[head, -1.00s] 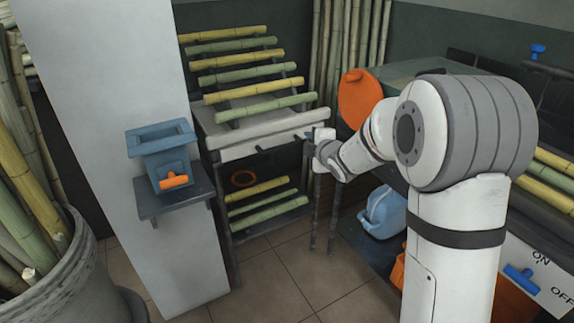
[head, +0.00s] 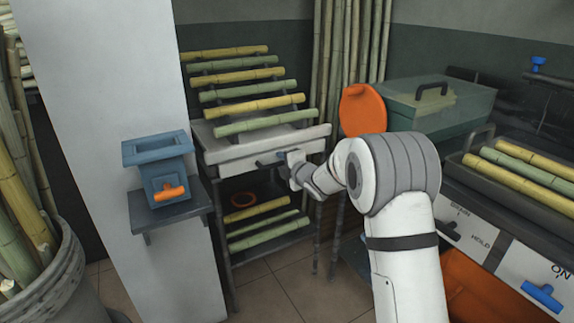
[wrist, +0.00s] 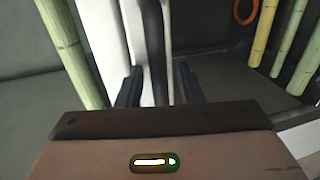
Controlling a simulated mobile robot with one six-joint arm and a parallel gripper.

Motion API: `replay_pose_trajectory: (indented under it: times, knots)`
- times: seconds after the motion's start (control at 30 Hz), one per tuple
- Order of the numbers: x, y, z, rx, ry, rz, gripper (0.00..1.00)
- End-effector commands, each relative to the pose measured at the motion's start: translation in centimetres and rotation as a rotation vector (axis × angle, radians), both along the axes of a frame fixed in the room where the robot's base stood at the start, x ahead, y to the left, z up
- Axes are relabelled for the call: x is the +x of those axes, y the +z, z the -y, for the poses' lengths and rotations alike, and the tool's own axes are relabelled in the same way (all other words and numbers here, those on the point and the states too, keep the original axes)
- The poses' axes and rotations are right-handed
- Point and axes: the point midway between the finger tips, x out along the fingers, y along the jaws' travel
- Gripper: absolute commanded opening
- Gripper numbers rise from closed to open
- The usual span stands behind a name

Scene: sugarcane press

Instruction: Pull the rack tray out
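The rack tray (head: 232,160) is a pale grey tray on the rack at the centre left, with a dark handle (head: 266,161) across its front. In the head view my gripper (head: 286,158) is at the handle's right part, and my wrist partly hides the tray front. In the wrist view the dark handle bar (wrist: 155,50) runs between the two fingers of my gripper (wrist: 158,88), with the pale tray front (wrist: 103,40) behind. Narrow gaps show between the fingers and the bar, so the gripper looks open around it.
Several cane stalks (head: 250,103) lie on slats above the tray, and more lie on the shelf below. A blue hopper (head: 160,165) stands on a wall ledge (head: 172,213) to the left. An orange disc (head: 362,108) and a green box (head: 432,105) are to the right. Floor shows in front.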

Motion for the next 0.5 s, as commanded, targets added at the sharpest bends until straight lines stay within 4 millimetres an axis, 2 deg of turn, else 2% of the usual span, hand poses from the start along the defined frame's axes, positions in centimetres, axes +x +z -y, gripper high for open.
replay_pose_trajectory:
  times: [0.2, 0.5]
  knots:
    - [0.00, 0.01, -0.05, 0.000, 0.000, 0.000, 0.32]
    - [-0.03, 0.02, -0.07, 0.000, 0.001, 0.000, 0.07]
